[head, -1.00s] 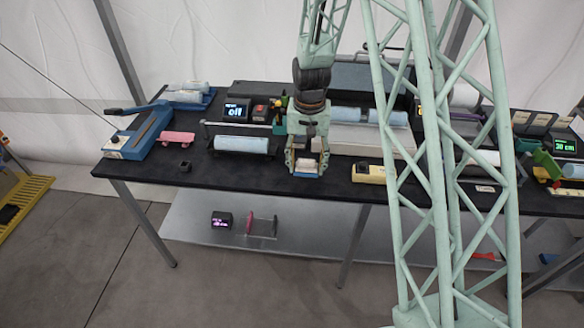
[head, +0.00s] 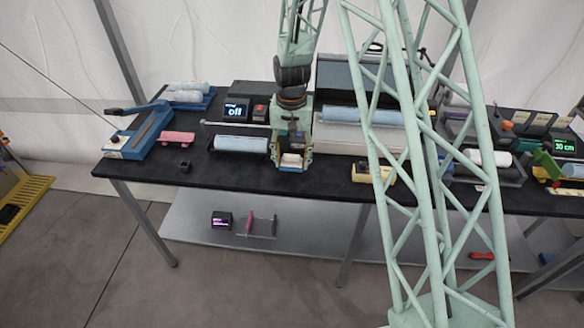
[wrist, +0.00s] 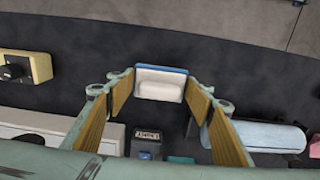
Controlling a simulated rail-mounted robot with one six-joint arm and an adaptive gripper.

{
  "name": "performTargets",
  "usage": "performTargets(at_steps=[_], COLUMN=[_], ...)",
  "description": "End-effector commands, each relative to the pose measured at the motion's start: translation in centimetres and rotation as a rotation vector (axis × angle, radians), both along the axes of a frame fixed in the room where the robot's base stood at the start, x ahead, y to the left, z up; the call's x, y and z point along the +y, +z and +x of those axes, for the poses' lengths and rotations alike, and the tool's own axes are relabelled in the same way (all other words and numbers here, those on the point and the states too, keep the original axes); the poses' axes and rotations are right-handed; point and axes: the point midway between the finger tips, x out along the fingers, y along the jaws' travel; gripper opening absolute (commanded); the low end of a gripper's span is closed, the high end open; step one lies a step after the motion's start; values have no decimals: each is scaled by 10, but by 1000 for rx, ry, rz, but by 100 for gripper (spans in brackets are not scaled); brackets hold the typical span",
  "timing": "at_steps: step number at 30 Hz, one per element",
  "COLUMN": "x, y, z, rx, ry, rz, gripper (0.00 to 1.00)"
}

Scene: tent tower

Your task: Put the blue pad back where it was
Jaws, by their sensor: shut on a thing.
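The blue pad (head: 291,162) has a pale white block on its blue base. My gripper (head: 291,158) is shut on it, with one finger on each side, over the front part of the black table. In the wrist view the pad (wrist: 161,84) sits between the fingertips of my gripper (wrist: 160,92), its blue edge on the far side. I cannot tell how high the pad is above the table, and no empty spot for it can be made out.
A pale blue roll (head: 240,144) lies on a stand just left of my gripper. A pink pad (head: 177,138) and a small black block (head: 185,165) are farther left. A yellow block (head: 368,174) stands to the right. The table front (head: 235,177) is clear.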

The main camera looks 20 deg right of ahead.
Motion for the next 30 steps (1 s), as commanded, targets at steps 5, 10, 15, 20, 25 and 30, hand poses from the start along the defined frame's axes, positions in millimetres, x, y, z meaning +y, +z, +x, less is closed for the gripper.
performTargets(at_steps=[5, 10, 15, 20, 25, 30], x=[-1, -1, -1, -1, -1, -1], y=[-21, -33, -35, -35, -37, -38], z=[-2, -1, -1, -1, -1, -1], rx=[3, 1, 1, 1, 1, 1], ry=[0, 0, 0, 0, 0, 0], rz=[0, -1, 0, 0, 0, 0], gripper=[37, 37, 37, 37, 37, 58])
